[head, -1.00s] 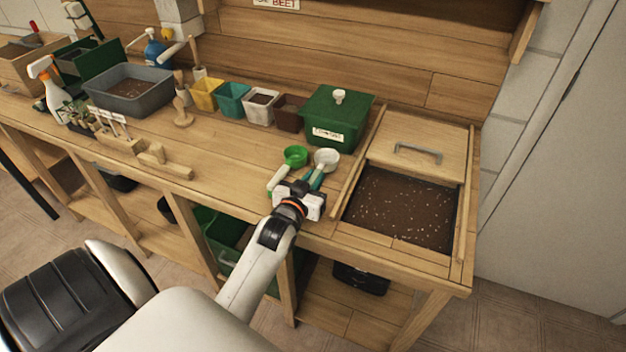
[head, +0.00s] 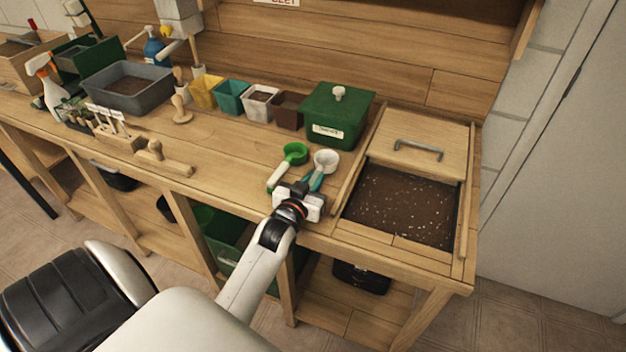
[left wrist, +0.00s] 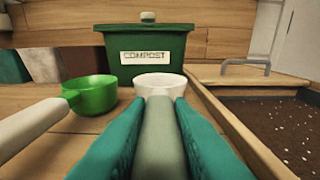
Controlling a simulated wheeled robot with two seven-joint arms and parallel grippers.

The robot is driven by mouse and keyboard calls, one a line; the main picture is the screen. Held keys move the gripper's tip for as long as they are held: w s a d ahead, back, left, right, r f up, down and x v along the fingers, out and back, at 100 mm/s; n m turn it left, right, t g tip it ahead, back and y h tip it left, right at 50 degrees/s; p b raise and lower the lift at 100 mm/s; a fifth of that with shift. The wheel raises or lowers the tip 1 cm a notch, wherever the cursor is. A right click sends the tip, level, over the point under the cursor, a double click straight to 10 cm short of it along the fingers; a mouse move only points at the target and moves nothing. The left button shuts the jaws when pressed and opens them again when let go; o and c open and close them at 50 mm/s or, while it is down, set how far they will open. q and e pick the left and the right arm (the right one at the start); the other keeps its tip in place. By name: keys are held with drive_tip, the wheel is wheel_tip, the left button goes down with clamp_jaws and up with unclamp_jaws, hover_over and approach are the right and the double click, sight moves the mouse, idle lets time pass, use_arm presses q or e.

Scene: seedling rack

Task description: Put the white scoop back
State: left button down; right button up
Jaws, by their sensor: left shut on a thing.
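The white scoop (head: 326,160) is at the front of the bench, just left of the soil bin; its white cup also shows in the left wrist view (left wrist: 160,84). My left gripper (head: 314,182) is shut on the scoop's handle, which runs between the teal fingers in the left wrist view (left wrist: 160,140). The cup points away from me, toward the compost box. I cannot tell whether the scoop touches the bench. My right gripper is not in view.
A green scoop (head: 294,153) with a white handle lies close to the left of the gripper. A green lidded compost box (head: 338,115) stands behind. The soil bin (head: 400,205) with its wooden rail is to the right. Small pots and a wooden tamper (head: 181,110) stand further left.

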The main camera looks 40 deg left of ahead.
use_arm(q)
drive_tip(key=shift+f, duration=0.15)
drive_tip(key=c, duration=1.3)
unclamp_jaws()
drive_tip(key=shift+o, duration=0.5)
drive_tip(key=shift+s, duration=0.1)
drive_tip(key=v, duration=1.2)
drive_tip(key=shift+b, duration=0.45)
